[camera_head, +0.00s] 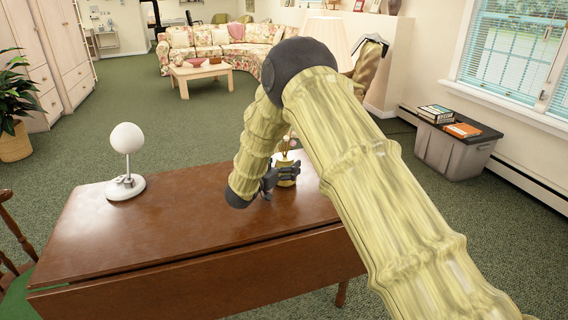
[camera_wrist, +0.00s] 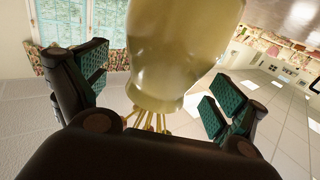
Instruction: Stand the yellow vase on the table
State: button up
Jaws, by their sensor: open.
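The yellow vase (camera_head: 287,174) is upright at the right part of the brown wooden table (camera_head: 180,215), with flowers in its top. In the head view its base appears to be at the tabletop, but I cannot tell for sure that it touches. My gripper (camera_head: 277,178) is beside the vase, its fingers reaching around it. In the wrist view, which is upside down, the vase (camera_wrist: 175,60) lies between the two spread fingers of my gripper (camera_wrist: 155,90). Its stems point toward the ceiling. The fingers are open, with gaps to the vase.
A white lamp with a round globe (camera_head: 127,138) stands on the table's left part. The tabletop between lamp and vase is clear. A wooden chair (camera_head: 18,235) is at the left edge. A grey bin (camera_head: 452,150) with books stands at the right by the wall.

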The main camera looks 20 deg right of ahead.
jog(key=v, duration=1.1)
jog(key=shift+s+a, duration=0.2)
